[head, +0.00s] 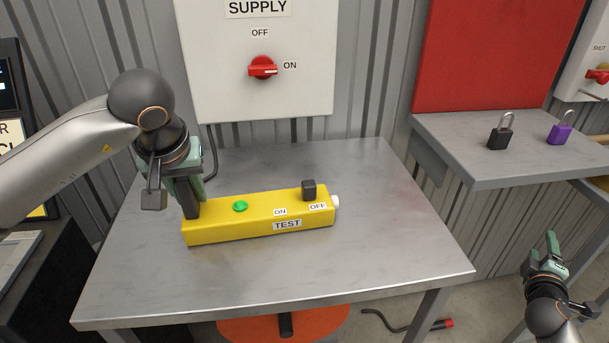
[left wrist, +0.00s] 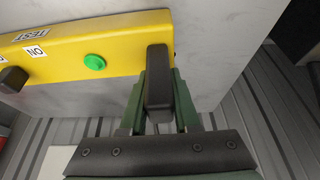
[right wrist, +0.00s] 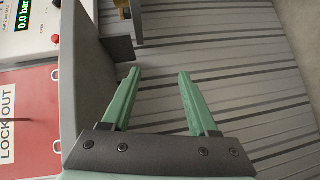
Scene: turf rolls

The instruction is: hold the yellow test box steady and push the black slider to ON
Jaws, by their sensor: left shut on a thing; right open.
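The yellow test box (head: 210,229) lies on the grey table, with a TEST label on its front and a green button on top. Its black slider (head: 309,188) stands at the right end beside the OFF label, right of the ON label; it also shows at the left edge of the left wrist view (left wrist: 12,79). My left gripper (head: 189,186) is shut on the dark upright handle (left wrist: 158,75) at the box's left end. My right gripper (head: 549,249) is open and empty, off the table's right side and lower right of the box.
The grey table (head: 270,290) is clear in front of the box. A supply panel (head: 220,95) with a red knob (head: 262,68) is behind. A grey shelf (head: 480,165) at right holds a black padlock (head: 499,138) and a purple padlock (head: 559,134).

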